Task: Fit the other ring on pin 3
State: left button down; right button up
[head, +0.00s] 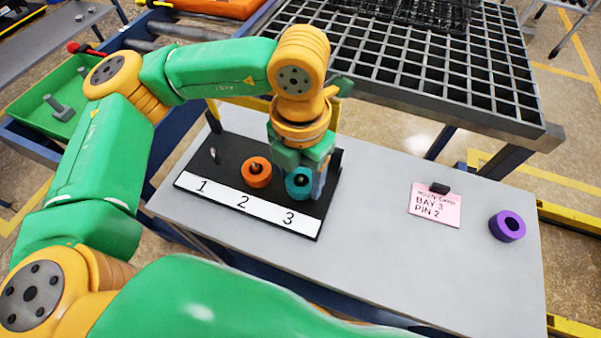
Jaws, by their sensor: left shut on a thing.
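A black pin board (185,180) lies on the grey table with a white strip numbered 1, 2, 3. Pin 1 (215,155) stands bare. An orange ring (257,174) sits around pin 2. My left gripper (304,182) points down at pin 3 and is shut on a teal ring (295,187). The teal ring is at the pin 3 position, low over the board. The fingers partly hide it, and I cannot tell whether it rests on the board. A purple ring (507,226) lies alone at the table's right end. My right gripper is not in view.
A pink card (436,206) reading "BAY 3 PIN 2" lies right of the board, with a small black block at its top edge. A dark grid rack (420,60) stands behind the table. A green bin (60,105) stands at left. The table between board and card is clear.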

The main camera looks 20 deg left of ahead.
pick_arm(q)
jog(key=shift+c, duration=0.2)
grip_release()
notch_tip(320, 180, up, 7)
jog(key=shift+r, duration=0.1)
dwell(0.6)
